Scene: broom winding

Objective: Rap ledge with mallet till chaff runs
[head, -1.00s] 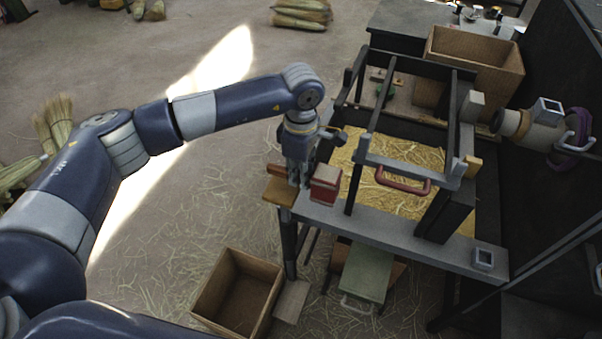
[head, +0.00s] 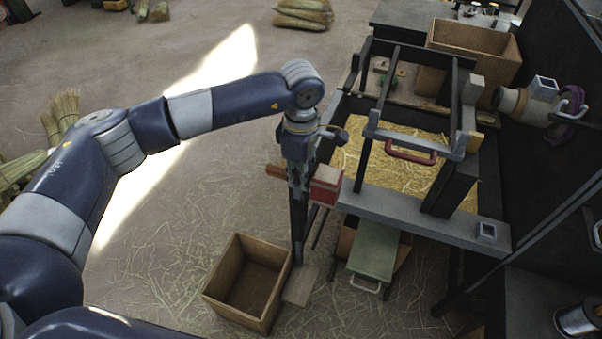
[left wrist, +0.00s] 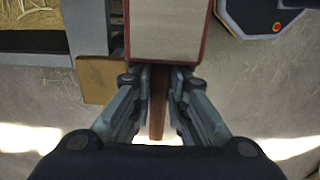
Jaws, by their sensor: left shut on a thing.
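My left gripper (head: 299,184) is shut on the mallet's brown handle (left wrist: 158,103), at the left end of the bench. The mallet head (head: 326,187) is a red block with a pale face; it fills the top middle of the left wrist view (left wrist: 168,28). In the head view it overlaps the left end of the grey front ledge (head: 400,213); whether they touch, I cannot tell. A tan wooden piece (left wrist: 100,80) shows left of the handle in the wrist view. Straw-coloured chaff (head: 410,178) lies in the bench's bed. My right gripper is out of view.
A dark frame with a red handle (head: 411,156) stands over the bed. An open wooden box (head: 218,296) stands on the floor below. A green panel (head: 372,250) juts out under the ledge. Another wooden box (head: 503,75) is at the back right. Straw litters the floor.

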